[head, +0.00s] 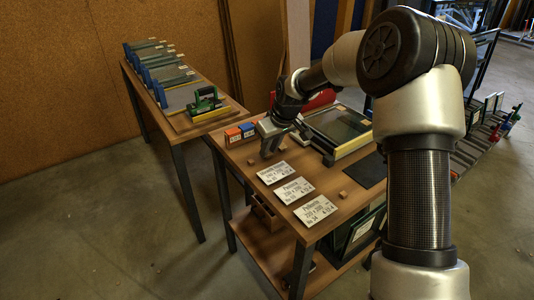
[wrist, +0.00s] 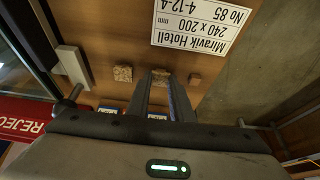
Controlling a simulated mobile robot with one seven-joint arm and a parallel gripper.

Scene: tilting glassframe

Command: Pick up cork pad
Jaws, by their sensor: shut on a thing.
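My gripper (wrist: 160,78) points down at the bench top, its two fingers close together. A small speckled brown cork pad (wrist: 160,72) shows at the fingertips, and the fingers are shut on it. They partly hide it. In the head view my gripper (head: 266,152) is low over the bench, beside the small orange and blue boxes. Another small cork-coloured block (head: 344,194) lies near the white labels.
White labels (head: 292,189) lie in front on the bench (head: 240,178). An orange box (head: 233,135) and a blue box (head: 247,130) stand at its left edge. A glass unit (head: 340,128) lies behind right. A red REJECT item (wrist: 22,110) shows beside my gripper.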

